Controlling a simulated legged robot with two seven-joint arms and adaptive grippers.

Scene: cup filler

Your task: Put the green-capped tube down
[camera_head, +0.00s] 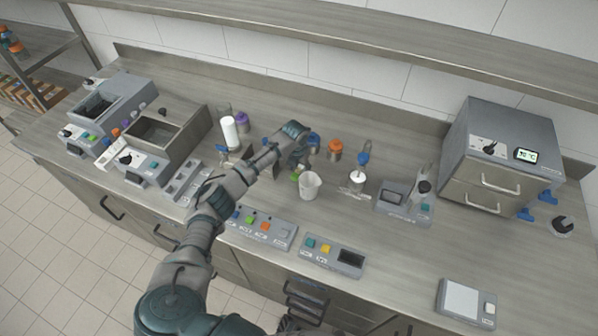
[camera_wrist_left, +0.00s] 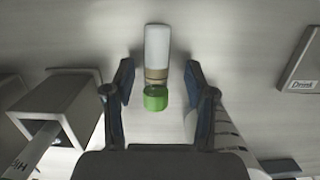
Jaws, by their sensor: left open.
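The green-capped tube shows in the left wrist view with a white body (camera_wrist_left: 157,47), a tan band and a green cap (camera_wrist_left: 155,98) nearest me. It seems to lie on the grey counter. In the head view only its green cap (camera_head: 294,177) shows clearly, beside a white cup; my gripper hides most of the rest. My left gripper (camera_wrist_left: 159,82) is open, one dark finger on each side of the tube, with gaps visible on both sides. In the head view the left gripper (camera_head: 294,158) is over the counter's middle. My right gripper is not in view.
The white cup (camera_head: 310,186) stands close to the right of the gripper. An orange-capped jar (camera_head: 335,150) and a stand with a blue top (camera_head: 361,165) are behind and right. Button panels (camera_head: 262,228) line the front. The counter right of centre has free room.

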